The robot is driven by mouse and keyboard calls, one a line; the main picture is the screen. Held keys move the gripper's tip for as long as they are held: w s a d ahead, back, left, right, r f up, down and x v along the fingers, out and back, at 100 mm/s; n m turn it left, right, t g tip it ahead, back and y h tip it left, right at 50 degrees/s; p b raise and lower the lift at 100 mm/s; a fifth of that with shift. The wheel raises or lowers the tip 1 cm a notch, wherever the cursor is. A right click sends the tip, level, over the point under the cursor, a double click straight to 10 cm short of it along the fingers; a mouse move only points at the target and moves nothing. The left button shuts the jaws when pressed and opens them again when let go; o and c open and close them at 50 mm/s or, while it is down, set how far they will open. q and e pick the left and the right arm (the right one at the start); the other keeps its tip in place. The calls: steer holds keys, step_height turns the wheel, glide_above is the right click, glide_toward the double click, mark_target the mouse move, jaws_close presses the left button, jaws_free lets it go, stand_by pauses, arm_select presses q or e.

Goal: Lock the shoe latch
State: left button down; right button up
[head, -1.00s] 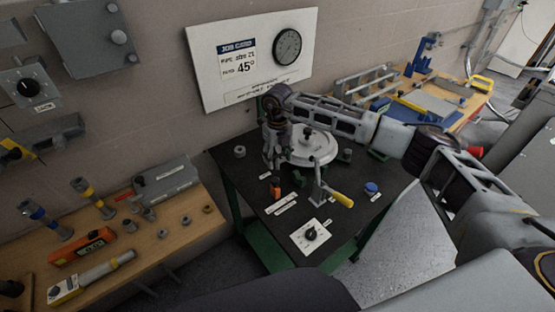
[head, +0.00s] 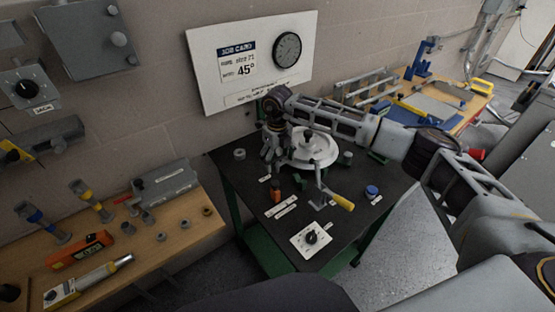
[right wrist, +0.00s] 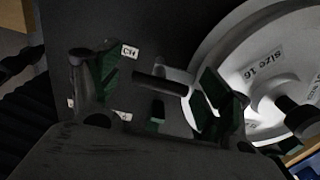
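The white round shoe (head: 318,150), labelled "size 16", sits on the dark bench top. It also fills the right of the right wrist view (right wrist: 235,65). My right gripper (head: 270,155) is over the bench at the shoe's left side. In the right wrist view my right gripper (right wrist: 160,88) is open, with green-padded fingers apart. A short dark bar (right wrist: 158,84), possibly the latch handle, shows between the fingers; I cannot tell whether either finger touches it. The latch is not clear in the head view, partly hidden by the gripper. My left gripper is not in view.
A red-orange handle (head: 276,189) stands just below the right gripper. A yellow-handled lever (head: 341,201), a blue cap (head: 371,191) and a white dial plate (head: 311,239) are nearer the bench front. A job card board (head: 232,95) reading 45° is behind.

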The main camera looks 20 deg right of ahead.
steer(key=shift+r, duration=0.8)
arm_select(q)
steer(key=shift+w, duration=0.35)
arm_select(e)
steer(key=shift+r, duration=3.15)
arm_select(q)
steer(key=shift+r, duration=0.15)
arm_select(e)
steer(key=shift+r, duration=0.1)
steer(key=shift+r+p, duration=0.5)
steer(key=shift+p, duration=0.1)
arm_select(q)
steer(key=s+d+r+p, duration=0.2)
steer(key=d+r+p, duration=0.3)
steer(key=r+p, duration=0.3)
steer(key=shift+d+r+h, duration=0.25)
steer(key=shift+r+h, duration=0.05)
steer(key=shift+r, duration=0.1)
arm_select(e)
step_height(320, 180, up, 8)
arm_select(q)
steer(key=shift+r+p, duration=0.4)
steer(key=shift+p, duration=0.05)
arm_select(e)
steer(key=shift+r, duration=0.5)
